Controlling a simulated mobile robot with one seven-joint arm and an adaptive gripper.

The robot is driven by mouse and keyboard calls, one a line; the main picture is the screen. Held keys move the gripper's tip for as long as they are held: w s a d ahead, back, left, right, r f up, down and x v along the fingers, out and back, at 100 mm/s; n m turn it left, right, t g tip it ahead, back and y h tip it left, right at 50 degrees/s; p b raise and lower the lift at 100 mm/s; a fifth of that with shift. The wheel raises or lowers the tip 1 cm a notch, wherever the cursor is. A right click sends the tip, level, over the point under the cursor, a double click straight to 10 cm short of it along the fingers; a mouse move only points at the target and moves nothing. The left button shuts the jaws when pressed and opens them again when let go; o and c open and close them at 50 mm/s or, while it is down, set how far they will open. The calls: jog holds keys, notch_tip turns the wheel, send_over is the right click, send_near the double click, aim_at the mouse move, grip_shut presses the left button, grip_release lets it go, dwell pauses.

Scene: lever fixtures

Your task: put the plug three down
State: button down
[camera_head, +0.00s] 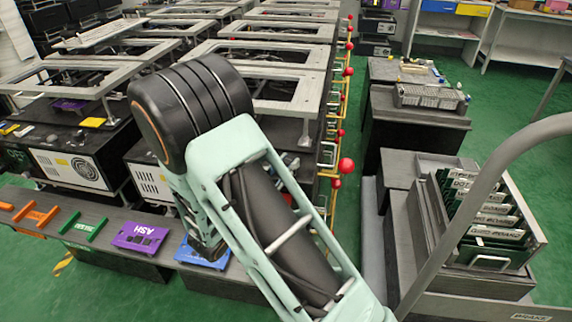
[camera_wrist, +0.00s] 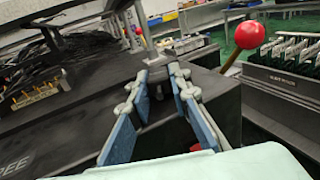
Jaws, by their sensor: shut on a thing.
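My gripper (camera_wrist: 163,108) shows in the wrist view, its two blue-padded fingers around a dark, narrow part between them. Most of what it holds is hidden by the fingers. A black body (camera_wrist: 75,130) fills the lower left of that view, with partial lettering reading "REE" at its edge. I cannot tell for certain whether it is plug three or whether it is joined to the part in my fingers. Several gold pins (camera_wrist: 36,95) stand to its left. In the head view my arm hides my gripper.
A red ball knob (camera_wrist: 249,34) on a lever stands right of my fingers in the wrist view. In the head view, several red knobs (camera_head: 346,165) line the grey frames (camera_head: 266,55). A box of green cards (camera_head: 490,225) is at right. A purple ASH block (camera_head: 140,237) lies at lower left.

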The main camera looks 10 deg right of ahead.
jog(key=c, duration=1.8)
grip_release()
jog(key=shift+f, duration=0.1)
jog(key=shift+s+d, duration=0.1)
jog(key=shift+r, duration=0.25)
jog(key=p+v, duration=0.2)
jog(key=v, duration=1)
jog(key=shift+r, duration=0.45)
